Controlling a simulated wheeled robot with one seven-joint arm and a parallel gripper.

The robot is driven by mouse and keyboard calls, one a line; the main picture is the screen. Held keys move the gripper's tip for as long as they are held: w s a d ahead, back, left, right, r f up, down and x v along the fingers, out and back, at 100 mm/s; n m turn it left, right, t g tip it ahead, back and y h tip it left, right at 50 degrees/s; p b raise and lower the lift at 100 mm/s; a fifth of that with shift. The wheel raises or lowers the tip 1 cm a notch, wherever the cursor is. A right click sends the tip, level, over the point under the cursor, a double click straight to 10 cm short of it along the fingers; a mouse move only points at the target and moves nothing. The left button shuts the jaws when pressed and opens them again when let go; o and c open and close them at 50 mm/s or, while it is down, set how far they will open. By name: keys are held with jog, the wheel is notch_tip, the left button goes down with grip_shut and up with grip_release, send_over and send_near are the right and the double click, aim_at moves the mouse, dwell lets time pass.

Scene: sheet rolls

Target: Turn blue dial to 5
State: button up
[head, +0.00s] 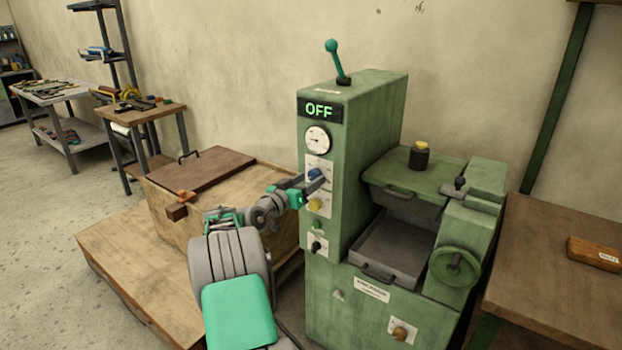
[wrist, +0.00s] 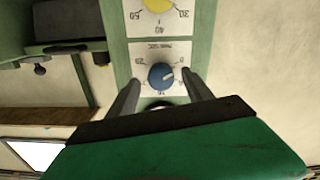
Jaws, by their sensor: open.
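The blue dial (head: 315,174) is on the front of the green machine (head: 365,150), below the round gauge and above the yellow dial. In the wrist view, the blue dial (wrist: 160,76) sits on a white plate with a printed number scale. Its pale pointer mark points toward the right of that picture; the number it meets is too small to read surely. My gripper (head: 310,187) is at the dial panel in the head view. In the wrist view, my gripper (wrist: 161,80) is open, with one finger on each side of the blue dial and gaps visible between.
The yellow dial (head: 316,205) is just below, with a black knob (head: 315,246) lower down. The display (head: 320,109) reads OFF. A green lever (head: 336,60) stands on top. A wooden crate (head: 230,205) is left of the machine; a wooden table (head: 545,255) is right.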

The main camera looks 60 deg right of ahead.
jog(key=shift+s+d, duration=0.1)
jog(key=shift+d, duration=0.75)
jog(key=shift+c, duration=0.2)
grip_shut()
